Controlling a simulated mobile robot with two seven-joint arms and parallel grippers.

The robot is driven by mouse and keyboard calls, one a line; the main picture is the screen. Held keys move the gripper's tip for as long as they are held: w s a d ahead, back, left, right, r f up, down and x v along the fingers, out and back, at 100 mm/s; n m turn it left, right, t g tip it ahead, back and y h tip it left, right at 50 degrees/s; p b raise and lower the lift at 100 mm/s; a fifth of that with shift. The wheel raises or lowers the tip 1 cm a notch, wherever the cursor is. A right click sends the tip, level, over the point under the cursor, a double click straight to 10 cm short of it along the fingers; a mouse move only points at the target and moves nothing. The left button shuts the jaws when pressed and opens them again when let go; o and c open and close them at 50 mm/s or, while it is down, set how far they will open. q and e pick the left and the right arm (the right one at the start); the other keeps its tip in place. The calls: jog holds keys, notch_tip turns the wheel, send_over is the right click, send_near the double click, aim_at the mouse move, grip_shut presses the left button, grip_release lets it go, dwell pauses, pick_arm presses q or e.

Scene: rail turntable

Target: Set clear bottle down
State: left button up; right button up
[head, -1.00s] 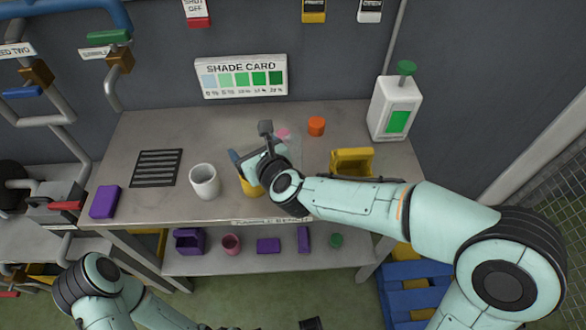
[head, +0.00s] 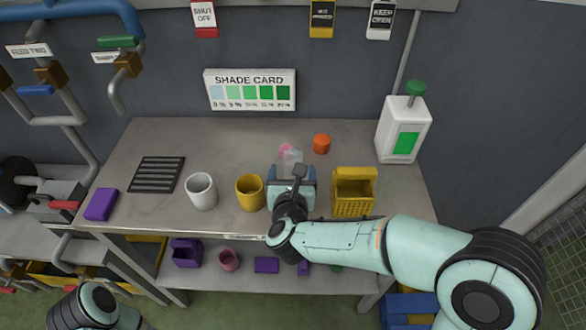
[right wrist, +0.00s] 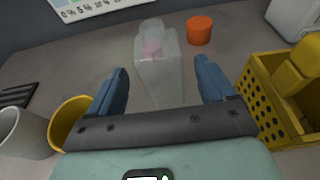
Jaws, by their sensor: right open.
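The clear bottle (right wrist: 158,75) stands upright on the bench in the right wrist view, with a pinkish tint near its neck. In the head view only its upper part (head: 292,157) shows behind my right gripper (head: 292,176). The right gripper is open, and its blue fingertips (right wrist: 164,82) are apart, to either side of the bottle's lower part with clear gaps. The bottle's base is partly hidden by the gripper body. My left arm shows at the lower left of the head view, but its gripper is out of frame.
A yellow cup (head: 250,193) and white cup (head: 201,192) stand left of the gripper. A yellow perforated basket (head: 353,207) is close on the right. An orange cap (head: 321,144) lies behind. A white dispenser (head: 403,130) stands at the back right.

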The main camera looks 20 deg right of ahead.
jog(key=p+x, duration=0.1)
jog(key=x, duration=0.4)
jog(key=shift+w+d, duration=0.15)
jog(key=shift+w, duration=0.2)
jog(key=shift+r, duration=0.1)
jog(key=c, duration=1.1)
jog(key=shift+c, duration=0.2)
jog(key=shift+r, duration=0.1)
notch_tip(320, 180, up, 20)
jog(key=p, duration=0.3)
jog(key=shift+p, duration=0.4)
